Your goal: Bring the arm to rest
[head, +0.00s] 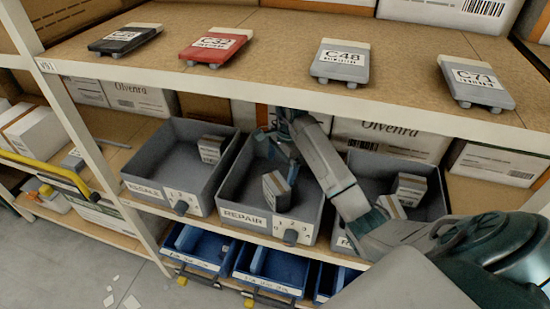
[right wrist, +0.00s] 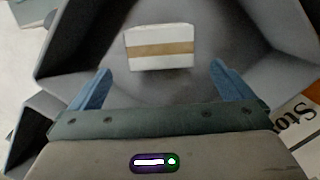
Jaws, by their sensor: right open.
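My right arm reaches in from the lower right of the head view, across the front of the grey bins. My right gripper (head: 279,152) is over the REPAIR bin (head: 240,216), under the upper shelf. In the right wrist view its blue fingers (right wrist: 160,84) are spread wide with nothing between them. A small white box with a tan band (right wrist: 160,48) lies beyond the fingertips, apart from them. A small grey-and-white box (head: 276,189) stands in the REPAIR bin in the head view. My left gripper is not in view.
The upper shelf (head: 270,82) overhangs the bins and holds a black, a red and two grey labelled devices. The left bin (head: 145,190) and right bin (head: 345,243) hold small boxes. Blue bins (head: 268,282) sit below. Bare floor (head: 85,255) shows at lower left.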

